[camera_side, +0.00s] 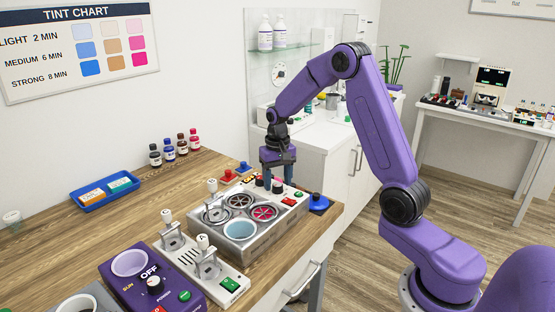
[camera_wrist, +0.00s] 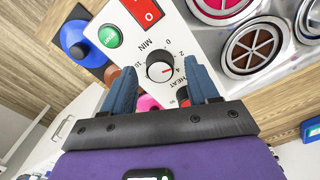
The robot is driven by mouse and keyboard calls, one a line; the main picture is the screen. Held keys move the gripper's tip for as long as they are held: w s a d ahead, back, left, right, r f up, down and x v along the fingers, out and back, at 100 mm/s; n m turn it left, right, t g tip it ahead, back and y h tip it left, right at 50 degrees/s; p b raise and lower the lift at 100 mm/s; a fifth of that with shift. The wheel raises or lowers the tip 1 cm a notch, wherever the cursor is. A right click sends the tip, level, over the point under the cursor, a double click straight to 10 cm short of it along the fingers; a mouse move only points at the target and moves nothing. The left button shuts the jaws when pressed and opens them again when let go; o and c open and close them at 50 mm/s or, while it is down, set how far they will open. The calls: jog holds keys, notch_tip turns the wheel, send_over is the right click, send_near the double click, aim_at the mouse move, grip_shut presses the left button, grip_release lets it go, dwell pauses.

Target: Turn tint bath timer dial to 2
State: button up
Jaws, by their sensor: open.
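The timer dial (camera_wrist: 158,66) is a round black knob with a white top and a red pointer, on the white panel of the tint bath unit (camera_side: 241,247). Numbers, including 0, 2, 4 and 10, ring it beside the word MIN. The red pointer faces about the 4. In the side view the dial (camera_side: 277,187) is a small dark knob under my gripper (camera_side: 277,180). In the wrist view my gripper (camera_wrist: 163,74) is open, its two blue fingers on either side of the dial. I cannot tell whether they touch it.
A green START button (camera_wrist: 109,36) and a red switch (camera_wrist: 143,11) sit close to the dial. A blue-capped item (camera_side: 319,204) stands beside the unit. Round wells (camera_wrist: 258,47) lie at the right in the wrist view. A purple device (camera_side: 150,281) stands in front.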

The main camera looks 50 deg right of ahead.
aim_at(278, 185)
notch_tip(278, 185, up, 17)
dwell(0.4)
dwell(0.4)
jog(key=s+a+f+n, duration=0.2)
jog(key=s+a+n, duration=0.2)
jog(key=s+a, duration=0.3)
jog(key=s+a+f+n, duration=0.2)
jog(key=s+a+n, duration=0.3)
jog(key=a, duration=0.4)
jog(key=s+f+n, duration=0.2)
jog(key=s+n, duration=0.2)
jog(key=s, duration=0.6)
jog(key=s+a+f+n, duration=0.1)
jog(key=s+f+n, duration=0.2)
jog(key=s, duration=0.8)
jog(key=shift+f+n, duration=0.3)
jog(key=shift+n, duration=0.7)
jog(key=shift+w+r, duration=0.1)
jog(key=shift+w, duration=0.1)
